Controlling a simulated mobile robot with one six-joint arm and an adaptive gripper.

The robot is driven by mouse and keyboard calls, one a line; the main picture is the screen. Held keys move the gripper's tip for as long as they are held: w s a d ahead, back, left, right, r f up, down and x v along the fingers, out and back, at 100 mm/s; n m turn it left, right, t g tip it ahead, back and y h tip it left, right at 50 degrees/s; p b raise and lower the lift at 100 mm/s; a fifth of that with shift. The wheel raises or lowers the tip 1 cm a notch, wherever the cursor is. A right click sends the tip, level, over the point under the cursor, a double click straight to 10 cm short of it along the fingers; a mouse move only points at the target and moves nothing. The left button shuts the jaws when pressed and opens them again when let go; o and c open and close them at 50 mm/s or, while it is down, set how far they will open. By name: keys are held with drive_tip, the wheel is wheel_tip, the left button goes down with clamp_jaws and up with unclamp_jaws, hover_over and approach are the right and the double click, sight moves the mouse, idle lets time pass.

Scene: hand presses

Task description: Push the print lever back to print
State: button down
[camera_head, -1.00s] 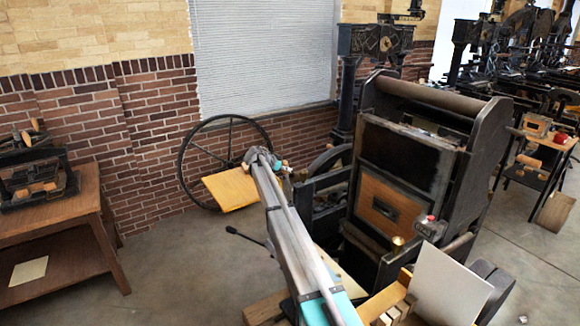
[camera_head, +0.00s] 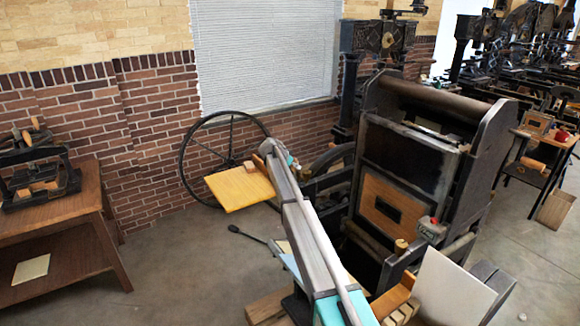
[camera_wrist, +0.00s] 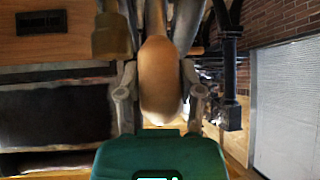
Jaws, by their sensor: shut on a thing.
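The wooden lever handle (camera_wrist: 160,75) is rounded and orange-brown, in the middle of the wrist view. My gripper (camera_wrist: 161,97) is shut on it, with one finger on each side. In the head view my arm reaches up along the left side of the dark hand press (camera_head: 470,190). The gripper and the gripped handle cannot be made out in the head view. The press has a wooden panel (camera_head: 390,206) on its front, which also shows in the wrist view (camera_wrist: 50,18).
A yellow feed board (camera_head: 238,191) juts out left of the press, before a large spoked wheel (camera_head: 186,160). A dark rod with a knob (camera_head: 235,230) points left near my arm. A pale sheet (camera_head: 450,290) stands at front right.

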drive_tip(key=shift+c, duration=1.1)
unclamp_jaws()
drive_tip(key=shift+w+d, duration=0.1)
drive_tip(key=shift+d, duration=0.3)
drive_tip(key=shift+a, duration=0.25)
